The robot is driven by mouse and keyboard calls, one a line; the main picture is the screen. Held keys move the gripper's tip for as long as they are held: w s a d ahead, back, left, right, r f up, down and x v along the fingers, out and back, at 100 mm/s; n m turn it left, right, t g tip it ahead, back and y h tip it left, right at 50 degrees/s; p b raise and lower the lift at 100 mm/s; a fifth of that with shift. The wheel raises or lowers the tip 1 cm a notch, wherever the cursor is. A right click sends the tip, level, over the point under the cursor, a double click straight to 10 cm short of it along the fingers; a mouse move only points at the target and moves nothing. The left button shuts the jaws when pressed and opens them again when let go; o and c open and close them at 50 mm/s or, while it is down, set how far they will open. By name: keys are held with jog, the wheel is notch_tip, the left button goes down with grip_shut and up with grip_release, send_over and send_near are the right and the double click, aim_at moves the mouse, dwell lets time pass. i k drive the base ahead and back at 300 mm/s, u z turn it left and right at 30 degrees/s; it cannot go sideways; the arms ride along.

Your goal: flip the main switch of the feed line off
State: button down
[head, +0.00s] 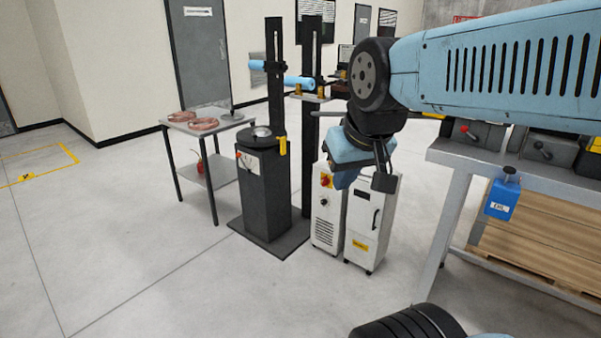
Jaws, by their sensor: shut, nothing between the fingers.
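A red rotary switch on a yellow plate (326,181) is on the upper front of a narrow white cabinet (325,222). It looks like the main switch, but its label and the exact angle of its handle are too small to read. My gripper (345,181) hangs down from my arm at the centre right, in the picture just right of the switch and over the top of the neighbouring white cabinet (371,225). It is shut and empty. I see no contact with the switch, and the depth between them is hard to judge.
A dark pedestal (264,195) with a white control panel stands left of the cabinets. A side table (174,124) with copper coils is further left. A grey workbench (455,155) stands right. The front-left floor is clear.

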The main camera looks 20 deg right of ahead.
aim_at(326, 182)
jog(key=z, duration=0.25)
jog(key=i, duration=1.65)
jog(key=z, duration=0.5)
